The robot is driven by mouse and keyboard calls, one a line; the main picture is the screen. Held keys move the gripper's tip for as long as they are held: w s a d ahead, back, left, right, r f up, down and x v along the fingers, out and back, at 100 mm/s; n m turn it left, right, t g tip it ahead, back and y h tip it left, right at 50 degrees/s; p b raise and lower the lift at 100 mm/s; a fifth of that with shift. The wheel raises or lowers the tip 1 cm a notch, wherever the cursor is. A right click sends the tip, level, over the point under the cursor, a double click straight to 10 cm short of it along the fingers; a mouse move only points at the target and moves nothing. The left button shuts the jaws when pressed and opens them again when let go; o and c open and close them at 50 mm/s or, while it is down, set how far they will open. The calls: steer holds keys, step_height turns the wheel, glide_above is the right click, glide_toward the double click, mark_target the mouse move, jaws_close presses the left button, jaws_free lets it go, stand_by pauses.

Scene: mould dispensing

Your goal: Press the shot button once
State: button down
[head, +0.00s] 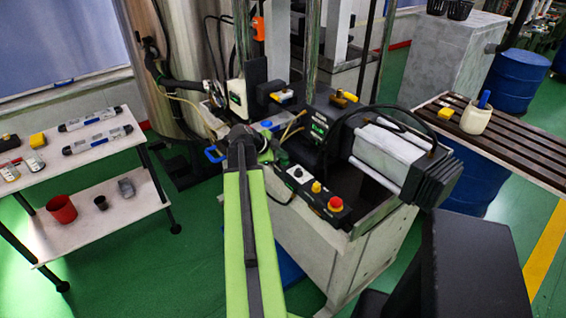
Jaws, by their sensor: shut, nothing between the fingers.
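A black control box (318,199) sits on the front edge of the machine bench. It carries a pale round knob (297,172), a yellow button (316,187) and a red mushroom button (336,204) on a yellow base. I cannot read labels, so I cannot tell which control is the shot button. My green arm reaches up from the bottom of the head view. My gripper (276,156) is small and dark at its end, shut and empty, just beyond the left end of the box. Its fingertips are hard to make out, and I see no contact with a button.
Behind the box stand a motor with a white housing (390,155) and a looping black cable. A white two-level table (110,215) with tools and a red cup (61,208) stands at left. A slatted bench (510,140) is at right. Green floor lies open at lower left.

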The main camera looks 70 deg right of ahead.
mark_target(283, 162)
stand_by(0.4)
steer(key=shift+s+f+b, duration=0.1)
steer(key=shift+f+b, duration=0.4)
steer(key=shift+r, duration=0.2)
steer(key=shift+r+p, duration=0.25)
steer(key=shift+p, duration=0.2)
step_height(283, 162, up, 6)
steer(key=p, duration=0.6)
steer(key=shift+r, duration=0.15)
